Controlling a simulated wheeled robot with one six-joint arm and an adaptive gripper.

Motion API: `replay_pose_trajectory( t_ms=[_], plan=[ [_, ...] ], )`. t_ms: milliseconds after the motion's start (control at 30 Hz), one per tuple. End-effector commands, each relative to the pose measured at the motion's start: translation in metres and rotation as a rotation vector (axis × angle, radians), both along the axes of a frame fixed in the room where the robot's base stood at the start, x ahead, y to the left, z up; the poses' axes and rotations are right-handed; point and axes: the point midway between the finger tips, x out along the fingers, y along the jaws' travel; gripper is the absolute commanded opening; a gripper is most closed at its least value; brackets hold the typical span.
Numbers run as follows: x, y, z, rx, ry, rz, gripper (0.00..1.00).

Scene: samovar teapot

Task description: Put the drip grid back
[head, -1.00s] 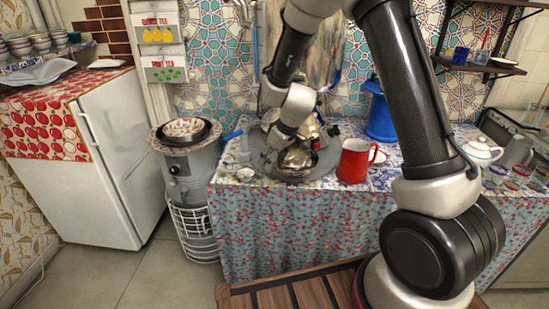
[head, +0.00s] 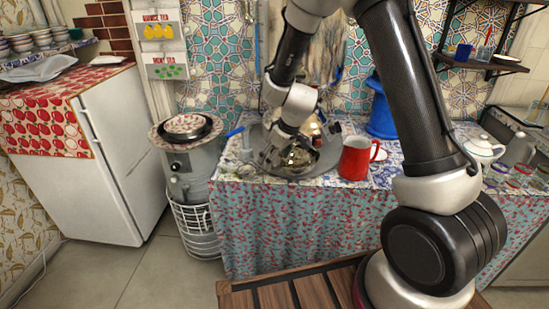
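My gripper (head: 284,150) points down over a round grey metal tray (head: 326,160) on the cloth-covered counter. My arm's wrist hides much of the tray and the brassy, shiny metal body (head: 312,128) behind it. A small dark metallic round piece (head: 296,160) lies at or just under the fingertips. It may be the drip grid, but it is too small and too covered to be sure. I cannot tell whether the fingers touch it or are closed on it.
A red mug (head: 354,158) stands right of the tray, with a blue container (head: 381,112) behind it. A blue-handled item (head: 234,133) and a small clear glass (head: 246,148) stand at the left. A white teapot (head: 484,150) is at the right.

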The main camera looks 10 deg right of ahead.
Motion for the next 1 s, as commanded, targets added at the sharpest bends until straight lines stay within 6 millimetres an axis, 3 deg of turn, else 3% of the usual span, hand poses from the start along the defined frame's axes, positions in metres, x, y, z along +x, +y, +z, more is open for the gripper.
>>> replay_pose_trajectory(
  t_ms=[500, 667, 900, 1000],
  plan=[
    [-0.029, -0.022, 0.098, 0.001, -0.005, 0.0, 0.76],
    [-0.035, -0.026, 0.115, 0.0, -0.002, 0.001, 0.76],
    [-0.038, -0.029, 0.122, 0.001, -0.001, -0.003, 0.76],
    [-0.047, -0.037, 0.137, 0.006, -0.003, -0.026, 0.76]
  ],
)
